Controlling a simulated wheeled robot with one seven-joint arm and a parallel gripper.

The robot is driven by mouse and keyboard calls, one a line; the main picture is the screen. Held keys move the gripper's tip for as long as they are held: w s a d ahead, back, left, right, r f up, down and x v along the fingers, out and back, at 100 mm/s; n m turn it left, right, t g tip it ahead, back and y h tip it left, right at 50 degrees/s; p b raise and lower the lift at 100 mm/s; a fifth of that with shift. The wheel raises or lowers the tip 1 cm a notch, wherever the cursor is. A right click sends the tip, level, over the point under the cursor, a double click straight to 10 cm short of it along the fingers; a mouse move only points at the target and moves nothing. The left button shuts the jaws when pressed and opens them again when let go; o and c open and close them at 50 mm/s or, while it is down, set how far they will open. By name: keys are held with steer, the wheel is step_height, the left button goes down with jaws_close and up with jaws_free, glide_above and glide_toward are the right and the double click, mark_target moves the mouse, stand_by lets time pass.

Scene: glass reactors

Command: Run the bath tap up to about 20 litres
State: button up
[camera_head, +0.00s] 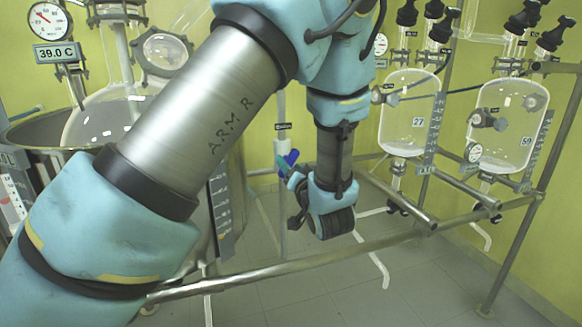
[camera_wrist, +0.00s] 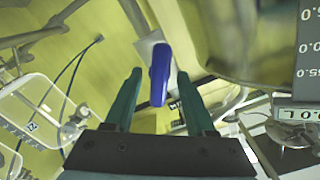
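The blue tap handle (camera_head: 291,157) shows beside the steel bath in the head view, just beyond my gripper. In the wrist view the blue handle (camera_wrist: 159,74) lies lengthwise between the two green fingers of my gripper (camera_wrist: 158,82). The fingers are apart, with a visible gap on each side of the handle. In the head view my gripper (camera_head: 288,180) points left toward the tap. The steel bath (camera_head: 40,130) is at the left, largely hidden by my arm. A level scale (camera_head: 222,205) runs down its side. The water level cannot be read.
A round gauge (camera_head: 48,20) and a 39.0 C display (camera_head: 57,53) stand above the bath. Two glass vessels (camera_head: 408,110) (camera_head: 500,125) hang on a pipe frame at the right. A horizontal rail (camera_head: 300,255) crosses below my gripper. Floor beyond it is mostly clear.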

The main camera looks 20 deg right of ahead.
jaws_close()
steer(key=shift+r+m+p, duration=0.1)
steer(key=shift+m+p, duration=0.3)
steer(key=shift+r+m+p, duration=0.15)
steer(key=shift+m+p, duration=0.75)
steer(key=shift+p, duration=0.1)
steer(key=m+p, duration=0.2)
steer(key=shift+m, duration=0.4)
steer(key=m+p, duration=0.3)
steer(key=m, duration=0.1)
steer(key=shift+m+p, duration=0.75)
steer(key=shift+m, duration=0.25)
steer(key=shift+f, duration=0.2)
